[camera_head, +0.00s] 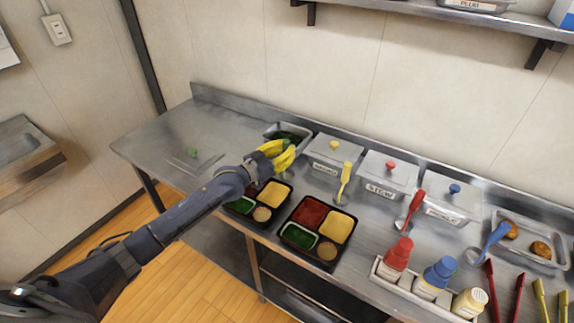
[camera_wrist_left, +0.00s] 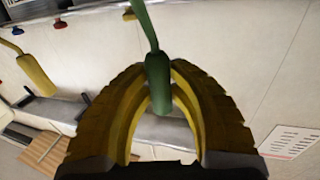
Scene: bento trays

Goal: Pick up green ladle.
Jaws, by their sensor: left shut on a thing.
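The green ladle (camera_wrist_left: 157,70) shows in the left wrist view, its handle between the two yellow fingers of my left gripper (camera_wrist_left: 160,85). The gripper is shut on the handle's thick end, and the thin shaft runs up out of the picture. In the head view my left gripper (camera_head: 280,153) is at the front edge of an open metal container (camera_head: 270,129) with dark green contents. My right gripper is not in view.
Lidded containers with a yellow ladle (camera_head: 345,180), red ladle (camera_head: 413,208) and blue ladle (camera_head: 490,240) stand to the right. Two filled bento trays (camera_head: 288,213) are in front. Bottles (camera_head: 437,275) stand at the front right.

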